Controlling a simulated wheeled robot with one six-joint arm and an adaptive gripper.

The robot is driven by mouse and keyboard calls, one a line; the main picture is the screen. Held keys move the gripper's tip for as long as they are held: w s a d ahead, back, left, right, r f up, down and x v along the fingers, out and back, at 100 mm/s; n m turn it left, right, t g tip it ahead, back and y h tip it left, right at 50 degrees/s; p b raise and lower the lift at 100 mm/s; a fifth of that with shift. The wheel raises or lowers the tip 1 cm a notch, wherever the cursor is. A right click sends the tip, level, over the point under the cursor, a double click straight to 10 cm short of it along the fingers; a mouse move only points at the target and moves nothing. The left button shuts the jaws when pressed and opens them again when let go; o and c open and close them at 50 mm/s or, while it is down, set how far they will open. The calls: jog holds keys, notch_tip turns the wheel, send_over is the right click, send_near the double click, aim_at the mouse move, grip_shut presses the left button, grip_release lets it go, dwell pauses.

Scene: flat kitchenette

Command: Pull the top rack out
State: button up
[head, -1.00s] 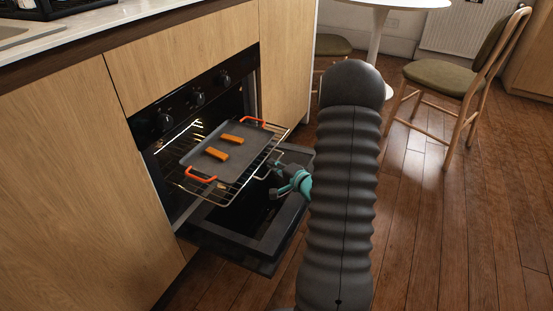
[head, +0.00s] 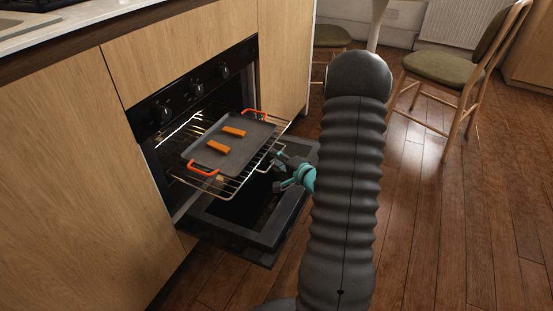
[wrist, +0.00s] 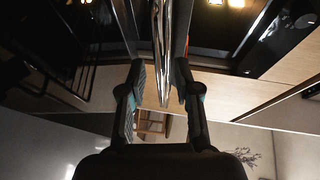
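The top rack (head: 228,193) is a wire rack that sticks partly out of the open oven. A grey tray (head: 240,152) with orange-red handles lies on it. My gripper (head: 279,159) is at the rack's front edge, on its right half, above the lowered door. In the wrist view my gripper (wrist: 160,78) has its two fingers apart, one on each side of the rack's wires (wrist: 163,45), seen edge-on. Gaps show between fingers and wires, so it looks open around the edge, not clamped. Exact contact at the fingertips is hard to see.
Two orange-brown sticks (head: 226,138) lie on the tray. The oven door (head: 250,232) hangs open below the rack. Wooden cabinet fronts (head: 65,180) flank the oven. A chair (head: 447,80) stands back right. The wooden floor (head: 445,220) at right is clear.

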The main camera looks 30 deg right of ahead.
jog(key=v, duration=1.2)
dwell(0.3)
